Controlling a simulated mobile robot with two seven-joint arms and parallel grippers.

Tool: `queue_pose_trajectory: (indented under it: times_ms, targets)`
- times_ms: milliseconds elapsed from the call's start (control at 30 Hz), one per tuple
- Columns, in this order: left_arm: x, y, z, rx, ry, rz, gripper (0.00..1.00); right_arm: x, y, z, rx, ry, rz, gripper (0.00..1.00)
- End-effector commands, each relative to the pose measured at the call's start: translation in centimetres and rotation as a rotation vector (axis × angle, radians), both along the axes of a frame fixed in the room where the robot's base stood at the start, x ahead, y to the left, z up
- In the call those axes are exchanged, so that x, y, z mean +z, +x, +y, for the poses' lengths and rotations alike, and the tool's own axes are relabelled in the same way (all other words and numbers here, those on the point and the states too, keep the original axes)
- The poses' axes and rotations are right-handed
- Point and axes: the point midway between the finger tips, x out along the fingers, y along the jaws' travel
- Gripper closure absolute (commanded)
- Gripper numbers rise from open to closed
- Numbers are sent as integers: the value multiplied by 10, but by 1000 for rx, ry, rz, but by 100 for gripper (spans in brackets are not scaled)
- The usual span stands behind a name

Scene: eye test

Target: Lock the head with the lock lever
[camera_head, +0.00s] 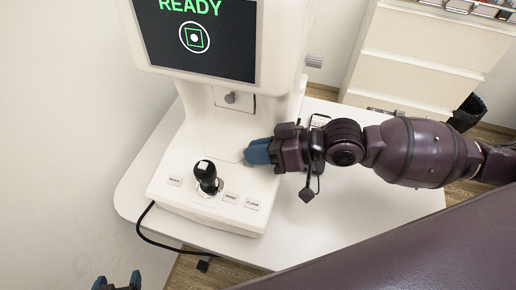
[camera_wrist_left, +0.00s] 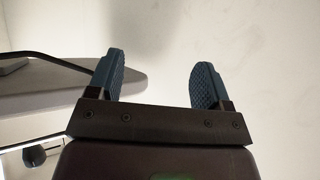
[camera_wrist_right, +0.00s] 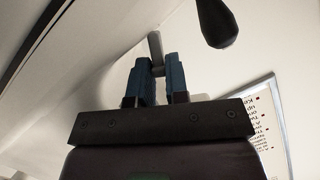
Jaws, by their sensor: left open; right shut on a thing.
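The white eye-test machine's head (camera_head: 142,45) has a screen (camera_head: 200,40) reading READY and stands on a white base. My right gripper (camera_head: 258,152) is at the right side of the machine's lower body, right of the black joystick (camera_head: 206,177). In the right wrist view, its fingers (camera_wrist_right: 157,80) are shut on a small grey lever (camera_wrist_right: 155,43), which looks like the lock lever. In the head view the fingers hide the lever. My left gripper (camera_head: 118,284) is open and empty at the bottom left edge; its spread fingers (camera_wrist_left: 157,82) show in the left wrist view.
The machine stands on a white table (camera_head: 330,220) with free room at the front right. Several labelled buttons (camera_head: 231,198) lie around the joystick. A white drawer cabinet (camera_head: 420,60) stands behind.

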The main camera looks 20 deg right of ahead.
Motion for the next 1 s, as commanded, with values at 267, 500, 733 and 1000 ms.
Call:
queue_pose_trajectory:
  times_ms: [267,500,733,1000]
  targets:
    - [20,5,2,2,1,-26,27,7,-3,2,-1,-49,-77,100]
    - [44,0,5,14,0,-43,27,12,-8,6,-2,-150,-227,100]
    - [60,-10,6,31,-6,-34,27,10,-15,10,-2,-267,-398,100]
    - [94,-1,6,28,-6,-65,27,5,-21,14,-2,-387,-571,100]
